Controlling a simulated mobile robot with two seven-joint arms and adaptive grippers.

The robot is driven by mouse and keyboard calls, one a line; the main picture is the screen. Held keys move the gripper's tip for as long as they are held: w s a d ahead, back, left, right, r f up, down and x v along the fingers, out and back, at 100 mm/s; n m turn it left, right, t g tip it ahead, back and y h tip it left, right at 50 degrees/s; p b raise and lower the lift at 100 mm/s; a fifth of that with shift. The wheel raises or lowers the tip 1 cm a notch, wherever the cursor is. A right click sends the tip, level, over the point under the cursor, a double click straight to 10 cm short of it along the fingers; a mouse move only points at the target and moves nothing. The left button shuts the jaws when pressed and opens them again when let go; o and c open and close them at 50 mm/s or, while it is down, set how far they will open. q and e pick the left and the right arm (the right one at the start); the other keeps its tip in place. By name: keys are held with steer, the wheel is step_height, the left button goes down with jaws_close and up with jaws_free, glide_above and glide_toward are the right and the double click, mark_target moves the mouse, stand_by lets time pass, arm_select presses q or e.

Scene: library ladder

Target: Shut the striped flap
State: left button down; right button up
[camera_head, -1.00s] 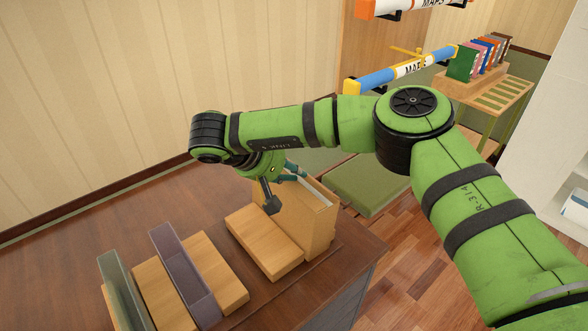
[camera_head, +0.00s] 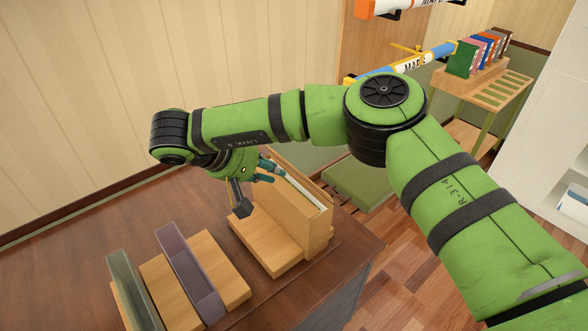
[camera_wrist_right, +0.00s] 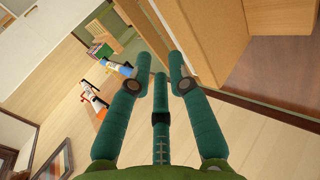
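I cannot make out a striped flap in either view. A tan wooden box (camera_head: 318,232) with an open top stands at the desk's right side, with a pale strip inside. My right gripper (camera_head: 271,172) is behind the box's far top edge, its teal fingers pointing right. In the right wrist view, the fingertips (camera_wrist_right: 161,62) are apart, with nothing held between them. Wooden panels (camera_wrist_right: 222,35) fill the top right there, close to the right finger. I cannot tell whether they touch. The wrist hides part of the box's back. My left gripper is not in view.
A tan block (camera_head: 268,245) lies against the box on the dark desk (camera_head: 80,235). A purple-grey holder (camera_head: 185,268) and a greenish one (camera_head: 135,290) stand with more blocks at front left. A green cushion (camera_head: 358,187) lies beyond the desk. Books (camera_head: 480,50) stand at far right.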

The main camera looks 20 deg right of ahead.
steer(key=shift+s+a+r, duration=0.1)
steer(key=shift+a+r, duration=0.05)
steer(key=v, duration=1.2)
stand_by(0.3)
